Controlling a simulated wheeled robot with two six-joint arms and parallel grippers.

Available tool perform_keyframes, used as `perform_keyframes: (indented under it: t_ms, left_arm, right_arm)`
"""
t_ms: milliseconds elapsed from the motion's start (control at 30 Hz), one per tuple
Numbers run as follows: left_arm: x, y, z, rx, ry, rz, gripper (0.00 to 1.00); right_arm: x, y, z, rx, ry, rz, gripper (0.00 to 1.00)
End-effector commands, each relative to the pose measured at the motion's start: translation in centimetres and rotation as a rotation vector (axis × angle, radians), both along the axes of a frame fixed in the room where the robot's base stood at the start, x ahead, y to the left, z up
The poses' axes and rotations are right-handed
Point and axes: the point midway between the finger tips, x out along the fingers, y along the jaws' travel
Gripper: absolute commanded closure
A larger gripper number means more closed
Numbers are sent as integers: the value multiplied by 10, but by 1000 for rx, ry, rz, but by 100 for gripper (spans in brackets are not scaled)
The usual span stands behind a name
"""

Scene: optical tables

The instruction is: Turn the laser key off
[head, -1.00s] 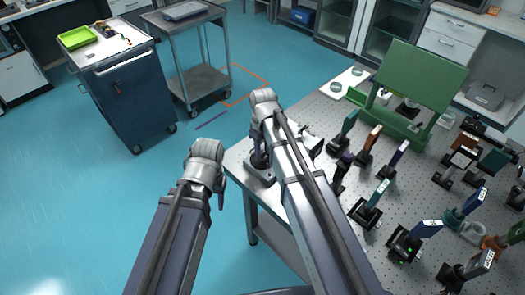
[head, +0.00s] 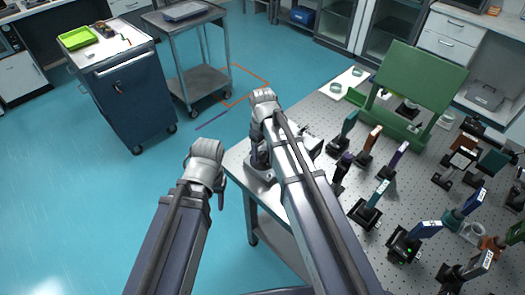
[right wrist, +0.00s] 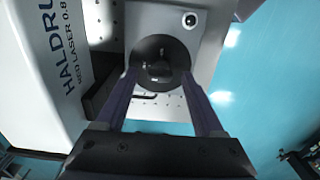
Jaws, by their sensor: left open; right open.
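The laser (right wrist: 45,70) is a white housing with dark lettering at the left of the right wrist view. Beside it is a light grey panel (right wrist: 205,20) with a dark round key switch (right wrist: 163,50); a small dark key shape shows at its middle. My right gripper (right wrist: 160,78) is open, with one finger at each side of the switch. I cannot tell if the fingers touch the key. In the head view my right gripper (head: 260,172) is at the table's left corner, mostly hidden by its arm. My left gripper (head: 221,195) hangs over the floor, largely hidden by its arm.
The perforated optical table (head: 320,118) carries several mounted optics on its right part. A green panel (head: 425,80) stands at the back. A blue cabinet (head: 130,100) and a grey cart (head: 195,85) stand at the far left. The floor between is clear.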

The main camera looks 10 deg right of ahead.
Motion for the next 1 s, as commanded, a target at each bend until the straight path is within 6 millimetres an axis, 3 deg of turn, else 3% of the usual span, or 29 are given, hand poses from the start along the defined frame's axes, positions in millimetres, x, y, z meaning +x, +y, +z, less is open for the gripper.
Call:
perform_keyframes:
  t_ms: [600, 1000]
  left_arm:
    - [0, 0, 72, 0, 0, -1, 50]
    - [0, 0, 74, 0, 0, -2, 50]
  right_arm:
    - [0, 0, 72, 0, 0, 0, 30]
    - [0, 0, 74, 0, 0, 0, 30]
